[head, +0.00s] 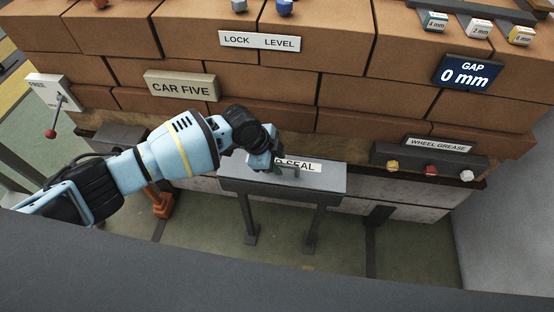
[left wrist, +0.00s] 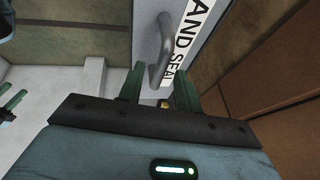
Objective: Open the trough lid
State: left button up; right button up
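The grey trough stands on dark legs below the brick wall in the head view. Its flat lid (head: 325,182) lies closed on top, with a label (head: 306,164) partly hidden by my arm. In the left wrist view the lid (left wrist: 205,45) shows the words "AND SEAL" and a bent grey bar handle (left wrist: 161,50). My left gripper (head: 277,170) is at the handle. In the left wrist view its two green fingers (left wrist: 158,88) are apart, with the handle's near end between them. I cannot tell whether either finger touches it.
A "WHEEL GREASE" box (head: 428,160) with coloured knobs is to the right. A lever with a red ball (head: 51,133) hangs at the far left. Signs "CAR FIVE" (head: 181,86) and "GAP 0 mm" (head: 467,73) are on the bricks. An orange object (head: 160,203) is beneath my left arm.

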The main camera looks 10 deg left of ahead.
pick_arm(q)
jog(key=shift+c, duration=0.4)
grip_shut()
pick_arm(e)
jog(key=shift+w+r, duration=0.1)
jog(key=shift+w, duration=0.2)
